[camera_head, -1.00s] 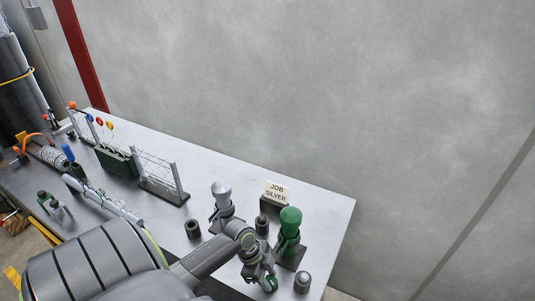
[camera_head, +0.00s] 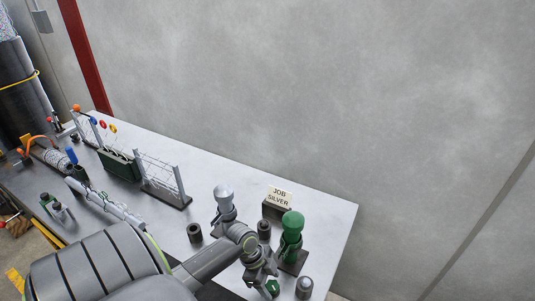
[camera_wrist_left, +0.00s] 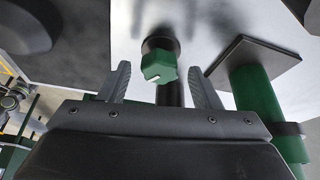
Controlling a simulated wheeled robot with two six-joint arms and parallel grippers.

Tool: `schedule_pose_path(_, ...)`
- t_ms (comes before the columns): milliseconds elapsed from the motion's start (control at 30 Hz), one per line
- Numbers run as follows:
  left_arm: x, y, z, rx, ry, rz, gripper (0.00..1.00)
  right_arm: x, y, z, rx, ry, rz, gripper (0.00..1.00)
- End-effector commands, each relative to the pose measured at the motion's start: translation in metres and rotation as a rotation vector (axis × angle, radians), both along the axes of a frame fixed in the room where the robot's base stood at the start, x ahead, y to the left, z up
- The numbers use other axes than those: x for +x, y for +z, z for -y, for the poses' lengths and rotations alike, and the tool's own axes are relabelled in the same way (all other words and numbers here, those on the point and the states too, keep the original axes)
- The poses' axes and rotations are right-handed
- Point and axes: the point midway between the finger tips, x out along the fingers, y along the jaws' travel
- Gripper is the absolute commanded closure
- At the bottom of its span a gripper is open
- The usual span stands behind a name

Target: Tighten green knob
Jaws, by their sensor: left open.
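The green knob (camera_wrist_left: 160,68) is a small faceted cap with a pale mark. In the left wrist view it sits at the end of a dark post, between the two spread fingers of my left gripper (camera_wrist_left: 158,74). Gaps show on both sides, so the fingers do not appear to touch it. In the head view my left gripper (camera_head: 262,278) is low at the table's front, beside a tall green-topped post (camera_head: 291,235). A small green part (camera_head: 272,288) shows at its fingers, mostly hidden. My right gripper is not in view.
A silver-topped post (camera_head: 223,197), a dark cylinder (camera_head: 194,233) and a grey domed piece (camera_head: 304,287) stand close around my left arm. A "JOB SILVER" sign (camera_head: 279,196) is behind. Wire racks (camera_head: 160,175) stand to the left. The table's back right is bare.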

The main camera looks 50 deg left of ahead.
Motion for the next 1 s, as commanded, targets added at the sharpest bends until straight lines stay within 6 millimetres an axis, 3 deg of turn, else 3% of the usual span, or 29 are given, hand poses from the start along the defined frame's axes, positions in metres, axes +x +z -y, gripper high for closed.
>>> schedule_pose_path(167, -0.002, 0.011, -0.006, 0.004, -0.002, 0.002, 0.43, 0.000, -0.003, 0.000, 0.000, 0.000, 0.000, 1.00)
schedule_pose_path(600, -0.016, 0.080, -0.031, 0.007, -0.004, 0.000, 0.43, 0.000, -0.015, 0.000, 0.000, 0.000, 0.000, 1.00)
schedule_pose_path(1000, -0.026, 0.130, -0.049, 0.006, -0.003, -0.001, 0.43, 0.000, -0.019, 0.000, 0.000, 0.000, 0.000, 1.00)
